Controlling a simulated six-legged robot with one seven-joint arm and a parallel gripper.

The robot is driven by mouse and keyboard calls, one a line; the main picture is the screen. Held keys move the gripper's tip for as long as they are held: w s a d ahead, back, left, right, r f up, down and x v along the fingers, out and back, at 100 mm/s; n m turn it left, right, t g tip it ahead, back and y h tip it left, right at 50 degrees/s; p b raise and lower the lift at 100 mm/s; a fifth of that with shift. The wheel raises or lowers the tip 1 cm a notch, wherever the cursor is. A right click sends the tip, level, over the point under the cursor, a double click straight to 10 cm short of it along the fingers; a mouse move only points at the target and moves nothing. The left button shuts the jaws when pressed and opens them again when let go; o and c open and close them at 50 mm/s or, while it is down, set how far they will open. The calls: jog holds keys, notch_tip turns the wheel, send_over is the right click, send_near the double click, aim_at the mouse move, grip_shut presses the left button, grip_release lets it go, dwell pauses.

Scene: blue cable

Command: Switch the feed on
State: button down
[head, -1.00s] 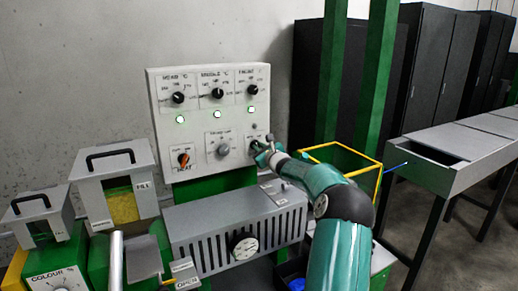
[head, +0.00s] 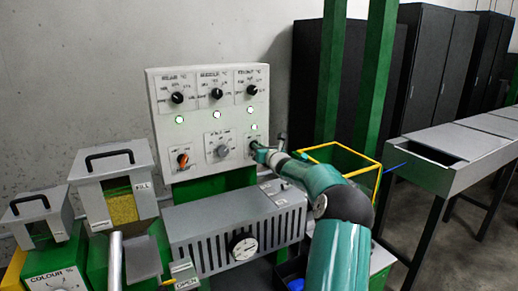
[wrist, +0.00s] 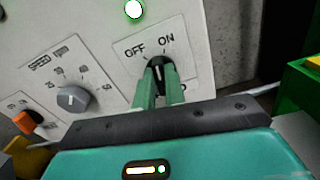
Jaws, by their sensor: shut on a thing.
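The white control panel (head: 200,135) stands against the wall. Its OFF/ON feed switch is at the lower right. In the wrist view the black switch knob (wrist: 158,68) sits under the OFF and ON labels, and its white mark points roughly up between them; the exact setting is hard to tell. My gripper (head: 257,150) is at this switch. In the wrist view its two green fingers (wrist: 158,85) are shut on the knob, one on each side. They hide the knob's lower part and some of the label below it.
The grey speed knob (wrist: 72,99) and an orange knob (wrist: 25,122) are left of the switch. A lit lamp (wrist: 134,9) is above it. The grey vented housing (head: 235,225) is below the panel. A yellow-edged green bin (head: 345,160) stands right of my gripper.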

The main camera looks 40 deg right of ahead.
dwell(0.4)
jog(key=c, duration=1.5)
grip_release()
jog(key=shift+o, duration=0.2)
jog(key=v, duration=1.4)
jog(key=shift+w, duration=0.1)
